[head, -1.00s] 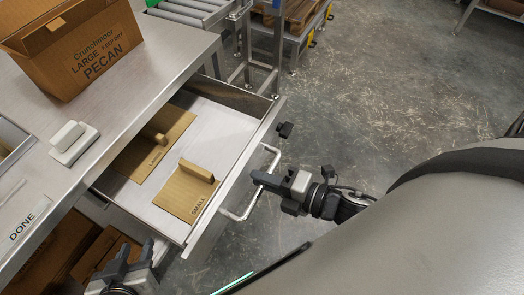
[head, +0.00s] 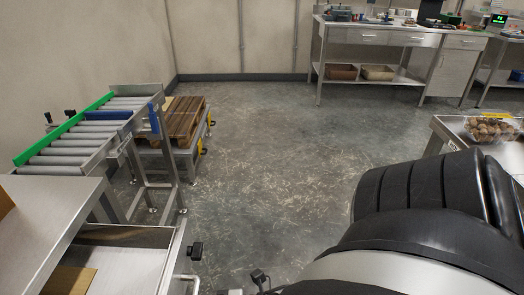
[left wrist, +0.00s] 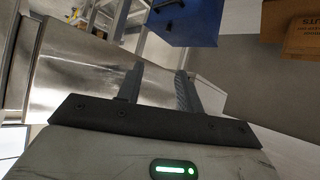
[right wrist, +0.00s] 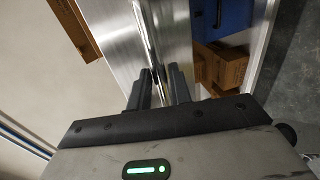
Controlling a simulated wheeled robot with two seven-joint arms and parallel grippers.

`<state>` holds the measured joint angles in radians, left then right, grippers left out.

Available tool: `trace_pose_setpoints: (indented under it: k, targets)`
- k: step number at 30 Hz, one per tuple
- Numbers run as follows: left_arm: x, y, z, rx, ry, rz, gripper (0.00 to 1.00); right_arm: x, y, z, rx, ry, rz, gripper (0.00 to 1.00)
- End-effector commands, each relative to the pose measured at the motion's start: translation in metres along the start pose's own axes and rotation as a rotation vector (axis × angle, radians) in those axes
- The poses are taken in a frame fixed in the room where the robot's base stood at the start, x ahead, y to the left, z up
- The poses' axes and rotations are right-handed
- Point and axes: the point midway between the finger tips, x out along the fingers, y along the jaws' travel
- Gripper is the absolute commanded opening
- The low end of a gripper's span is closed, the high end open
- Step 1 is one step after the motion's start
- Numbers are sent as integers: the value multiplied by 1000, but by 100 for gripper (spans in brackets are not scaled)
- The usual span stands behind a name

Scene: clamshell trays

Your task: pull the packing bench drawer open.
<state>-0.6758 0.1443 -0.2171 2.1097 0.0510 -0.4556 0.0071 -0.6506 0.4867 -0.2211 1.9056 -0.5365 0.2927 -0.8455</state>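The packing bench (head: 40,215) is at the lower left of the head view. Its drawer (head: 173,262) stands pulled out, with a pale floor and part of a brown card (head: 72,280) inside. The drawer's bar handle (head: 187,284) is cut by the bottom edge there. In the right wrist view my right gripper (right wrist: 159,80) has its fingers close together on both sides of the shiny handle bar (right wrist: 147,30), along the steel drawer front. My left gripper (left wrist: 158,85) is open and empty in the left wrist view, near steel surfaces. It is outside the head view.
A roller conveyor (head: 85,135) adjoins the bench, with a pallet (head: 182,120) beyond it. Another bench (head: 380,38) stands at the back. A tray of brown items (head: 490,128) is on a table at right. The concrete floor between is clear.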

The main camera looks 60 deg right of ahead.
Motion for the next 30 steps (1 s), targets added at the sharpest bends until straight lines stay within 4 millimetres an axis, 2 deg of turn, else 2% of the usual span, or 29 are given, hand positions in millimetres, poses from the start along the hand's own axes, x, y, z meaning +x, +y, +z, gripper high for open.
trace_pose_setpoints:
  k: [9,15,21,30]
  targets:
    - [1,0,0,-3,3,1,36,-76,-2,-1,2,-1,-8,20]
    - [0,0,0,-3,4,1,36,-118,-1,0,2,-1,-6,20]
    - [0,0,-1,-3,4,1,36,-141,0,0,-1,0,-2,20]
    - [0,0,0,-3,4,1,36,-146,0,0,-2,0,0,20]
